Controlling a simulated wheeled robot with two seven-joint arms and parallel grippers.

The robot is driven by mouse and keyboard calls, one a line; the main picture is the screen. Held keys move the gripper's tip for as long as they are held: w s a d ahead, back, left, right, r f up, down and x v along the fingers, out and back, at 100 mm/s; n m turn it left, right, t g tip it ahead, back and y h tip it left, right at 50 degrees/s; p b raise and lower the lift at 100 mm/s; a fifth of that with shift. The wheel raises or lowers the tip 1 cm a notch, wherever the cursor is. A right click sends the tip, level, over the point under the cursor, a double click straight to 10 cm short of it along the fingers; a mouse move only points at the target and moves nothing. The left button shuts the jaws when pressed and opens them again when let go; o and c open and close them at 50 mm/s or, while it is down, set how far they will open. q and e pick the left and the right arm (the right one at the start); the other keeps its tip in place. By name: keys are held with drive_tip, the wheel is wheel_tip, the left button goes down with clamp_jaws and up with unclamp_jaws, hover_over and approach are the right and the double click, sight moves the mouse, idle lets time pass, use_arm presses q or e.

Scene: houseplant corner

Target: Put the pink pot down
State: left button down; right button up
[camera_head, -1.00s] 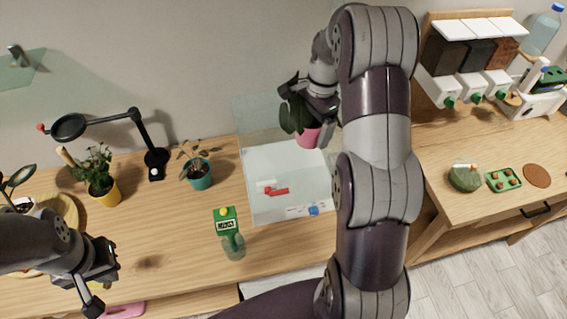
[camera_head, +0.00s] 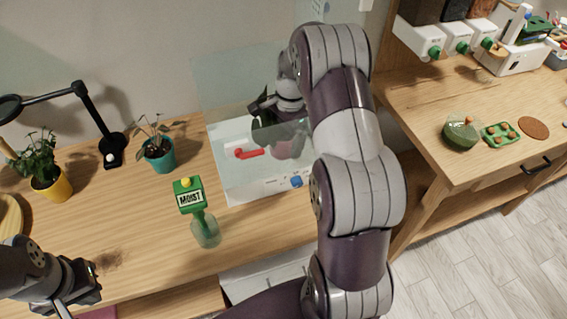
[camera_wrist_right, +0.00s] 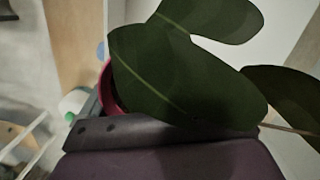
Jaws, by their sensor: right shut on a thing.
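My right gripper (camera_head: 285,130) is shut on the pink pot and is seen through a clear panel of the glass-walled white case (camera_head: 237,190). In the right wrist view the pink pot (camera_wrist_right: 106,90) shows only as a strip of rim and side, beside the jaw and behind broad dark green leaves (camera_wrist_right: 180,80).
A red piece (camera_head: 249,154) lies in the case. A teal potted plant (camera_head: 159,157), a yellow potted plant (camera_head: 54,187) and a black lamp (camera_head: 108,150) stand left.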

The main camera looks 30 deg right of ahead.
drive_tip(key=f, duration=0.2)
drive_tip(key=shift+w+f, duration=0.2)
drive_tip(key=shift+f, duration=0.2)
wheel_tip(320, 180, down, 4)
drive_tip(key=shift+s+r+p, duration=0.1)
drive_tip(key=shift+s+p, duration=0.05)
drive_tip(key=shift+p, duration=0.2)
drive_tip(key=o, duration=0.8)
drive_tip(key=shift+f, duration=0.2)
drive_tip(key=shift+o, duration=0.2)
drive_tip(key=shift+r, duration=0.15)
